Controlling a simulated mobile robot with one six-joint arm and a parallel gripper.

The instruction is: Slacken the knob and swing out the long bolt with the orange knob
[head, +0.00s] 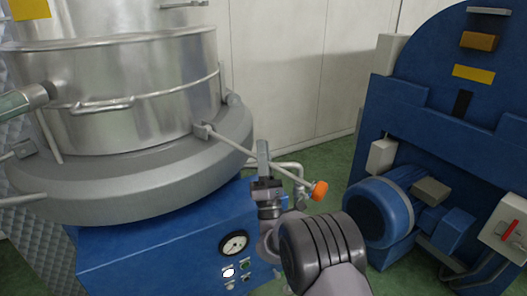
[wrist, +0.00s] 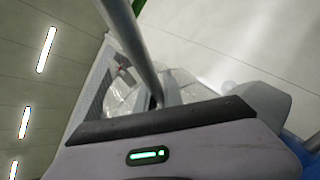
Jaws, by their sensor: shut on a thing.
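The long bolt (head: 227,143) is a thin grey rod that runs out from a lug on the rim of the steel vessel (head: 140,90), down to the right. Its orange knob (head: 319,190) sits at the outer end, clear of the vessel. My gripper (head: 263,160) is shut on the rod partway along, between lug and knob. The jaws hide the part of the rod they hold. In the wrist view a grey rod (wrist: 132,45) runs down close to the gripper body; the orange knob does not show there.
A blue base with a gauge (head: 233,243) and buttons stands under the vessel's grey ring. A blue machine with a motor (head: 385,215) stands at the right. Green floor shows between the machines.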

